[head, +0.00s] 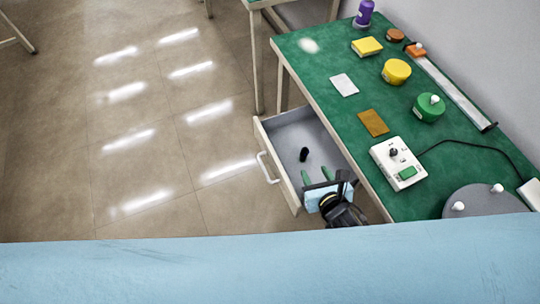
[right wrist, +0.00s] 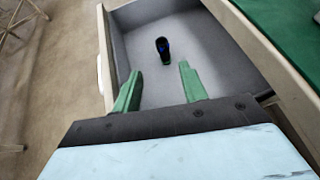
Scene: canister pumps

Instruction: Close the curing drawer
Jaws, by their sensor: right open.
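The curing drawer (head: 272,131) is pulled out from under the green-topped table, with a grey inside and a white handle (head: 267,168) on its front. A small black object (head: 304,154) lies in it. My right gripper (head: 318,176) is over the drawer's near end with its two green fingers apart and nothing between them. In the right wrist view the open fingers (right wrist: 157,85) point into the drawer (right wrist: 220,70), and the black object (right wrist: 163,49) lies beyond them. My left gripper is not in view.
On the green table (head: 320,50) stand a white control box (head: 396,152), a green canister (head: 428,108), a yellow canister (head: 396,71), a grey disc (head: 480,203) and a purple bottle (head: 364,12). The floor left of the drawer is free.

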